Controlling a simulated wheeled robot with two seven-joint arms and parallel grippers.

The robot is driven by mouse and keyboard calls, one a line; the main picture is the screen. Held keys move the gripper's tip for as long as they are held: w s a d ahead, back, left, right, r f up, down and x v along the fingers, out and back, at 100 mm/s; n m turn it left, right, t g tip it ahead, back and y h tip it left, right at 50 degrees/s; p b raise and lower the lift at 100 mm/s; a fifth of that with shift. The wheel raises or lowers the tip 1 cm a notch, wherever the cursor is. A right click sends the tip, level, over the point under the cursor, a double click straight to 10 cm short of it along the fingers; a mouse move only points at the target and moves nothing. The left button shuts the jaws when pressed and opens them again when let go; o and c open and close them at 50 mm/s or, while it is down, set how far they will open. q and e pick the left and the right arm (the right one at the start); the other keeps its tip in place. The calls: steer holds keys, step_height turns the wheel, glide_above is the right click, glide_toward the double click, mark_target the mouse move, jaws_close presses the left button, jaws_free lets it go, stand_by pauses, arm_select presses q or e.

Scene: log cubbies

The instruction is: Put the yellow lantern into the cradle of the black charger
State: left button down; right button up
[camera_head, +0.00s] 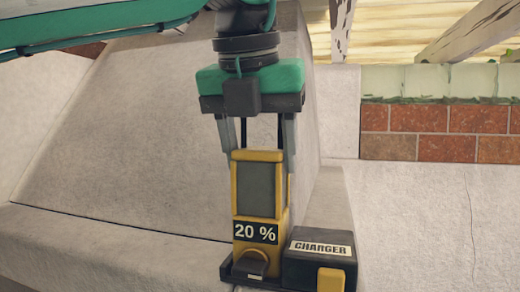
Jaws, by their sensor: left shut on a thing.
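The yellow lantern (259,190) stands upright, with a dark grey panel on its front and a black label reading "20 %". The black charger (318,250) has a white "CHARGER" label and a yellow block at its front right. The lantern's lower end is at the charger's cradle (240,278), left of the labelled box; whether it is fully seated I cannot tell. My left gripper (258,157) comes from above, pointing down, and is shut on the lantern's upper part, a finger at each side. My right gripper is not in view.
A pale stone ledge (120,232) runs left of the charger, with a sloping stone block (150,130) behind. A brick and tile wall (435,125) stands at the back right. Pale plaster (415,225) to the right is bare.

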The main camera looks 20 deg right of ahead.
arm_select(q)
steer(key=shift+c, duration=2)
jaws_free()
steer(key=shift+s+r, duration=0.1)
steer(key=shift+r, duration=0.15)
steer(key=b+v, duration=0.1)
steer(key=v, duration=1.2)
steer(key=shift+r+b, duration=0.15)
steer(key=shift+b, duration=0.25)
